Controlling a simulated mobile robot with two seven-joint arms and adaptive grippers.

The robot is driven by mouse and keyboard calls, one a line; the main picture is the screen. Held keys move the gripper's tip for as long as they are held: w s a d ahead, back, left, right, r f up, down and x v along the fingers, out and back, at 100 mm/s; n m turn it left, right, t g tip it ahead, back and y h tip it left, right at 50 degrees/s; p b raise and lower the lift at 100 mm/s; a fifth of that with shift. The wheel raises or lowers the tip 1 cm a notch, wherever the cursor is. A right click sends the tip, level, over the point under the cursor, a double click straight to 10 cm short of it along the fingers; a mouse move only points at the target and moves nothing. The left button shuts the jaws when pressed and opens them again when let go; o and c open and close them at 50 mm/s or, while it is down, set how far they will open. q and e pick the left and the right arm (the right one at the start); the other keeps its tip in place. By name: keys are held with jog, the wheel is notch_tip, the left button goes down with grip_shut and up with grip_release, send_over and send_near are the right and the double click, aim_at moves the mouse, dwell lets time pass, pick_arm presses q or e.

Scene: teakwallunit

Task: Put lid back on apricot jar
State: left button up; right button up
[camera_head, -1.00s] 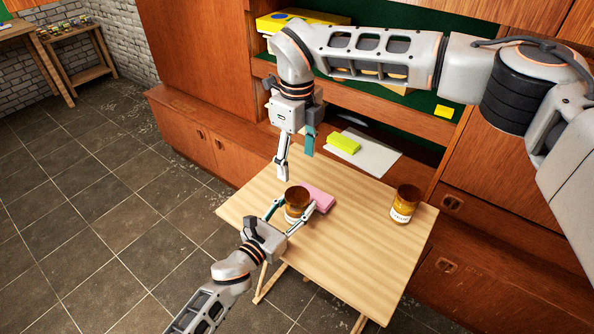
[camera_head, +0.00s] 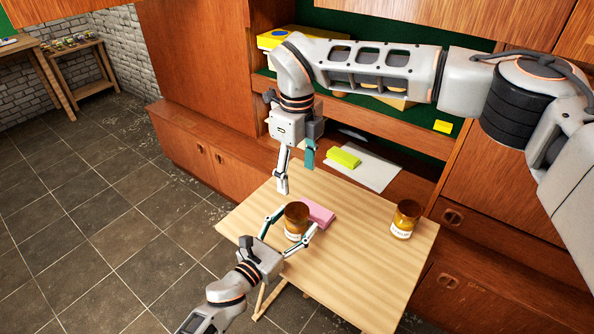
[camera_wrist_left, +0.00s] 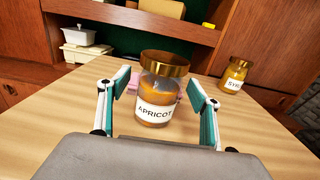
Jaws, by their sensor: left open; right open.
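The apricot jar (camera_head: 296,221) stands upright on the wooden folding table. In the left wrist view the apricot jar (camera_wrist_left: 158,90) has a white label and a wide gold band with a brown top; whether this is a seated lid I cannot tell surely. My left gripper (camera_head: 294,222) is open, with its fingers on either side of the jar; the left wrist view shows gaps between fingers and jar. My right gripper (camera_head: 296,178) is open and empty, pointing down above the table's back left edge. I see no separate loose lid.
A second jar (camera_head: 405,219), labelled like syrup, stands at the table's right. A pink block (camera_head: 319,214) lies close behind the apricot jar. A yellow-green block (camera_head: 343,158) rests on the cabinet ledge behind. The table (camera_head: 365,260) is bare at the front and middle.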

pick_arm(q)
jog(key=v, duration=1.1)
jog(key=shift+r, duration=0.1)
